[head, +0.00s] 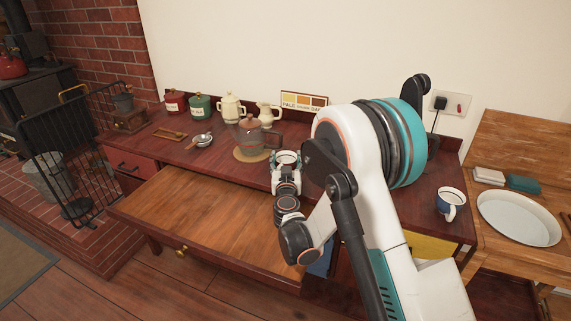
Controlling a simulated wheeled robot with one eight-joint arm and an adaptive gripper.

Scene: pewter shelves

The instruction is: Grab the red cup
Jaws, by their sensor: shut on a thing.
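I cannot make out a red cup. A red lidded canister (174,101) stands at the back left of the table, well away from my gripper. A blue and white mug (450,203) stands at the table's right end.
A green canister (200,107), a cream jar (231,107) and a cream jug (268,114) line the back. A strainer (203,140) lies in front. A side table at right holds a white tray (519,219).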

